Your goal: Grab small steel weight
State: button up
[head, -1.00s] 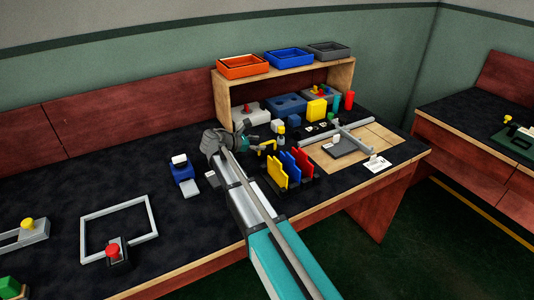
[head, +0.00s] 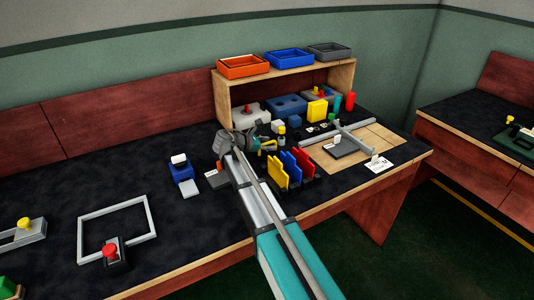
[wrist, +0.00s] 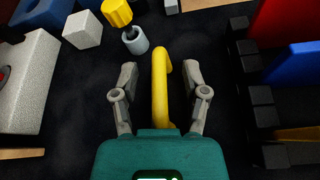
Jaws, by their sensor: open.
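A small grey cylinder with a dark top (wrist: 135,40), which looks like the steel weight, stands on the dark mat in the wrist view. It is ahead of my gripper (wrist: 160,80) and slightly left, beyond the fingertips and apart from them. My gripper is open, its two grey fingers spread. In the head view my gripper (head: 262,147) is low over the table, left of the cylinder, which is tiny there and partly crowded by other things.
A yellow cylinder (wrist: 117,12) and a pale cube (wrist: 82,30) are close to the grey cylinder. A black rack (wrist: 262,100) with coloured plates stands right of my gripper. A wooden shelf (head: 343,77) with bins on top stands behind. The left table has free room.

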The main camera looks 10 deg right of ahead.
grip_shut()
jog(key=shift+r, duration=0.1)
dwell(0.5)
jog(key=shift+r+p, duration=1.25)
jog(key=shift+p, duration=0.1)
jog(key=s+d+r+p, duration=0.1)
jog(key=s+r+p, duration=0.2)
jog(key=s, duration=0.1)
jog(key=s+d+r+p, duration=0.2)
jog(key=s+r+p, duration=0.2)
jog(key=s+d+r+p, duration=0.1)
jog(key=s+r+p, duration=0.2)
jog(key=s, duration=0.2)
jog(key=shift+s+d+r, duration=0.1)
jog(key=shift+d+r, duration=0.05)
jog(key=shift+d, duration=0.2)
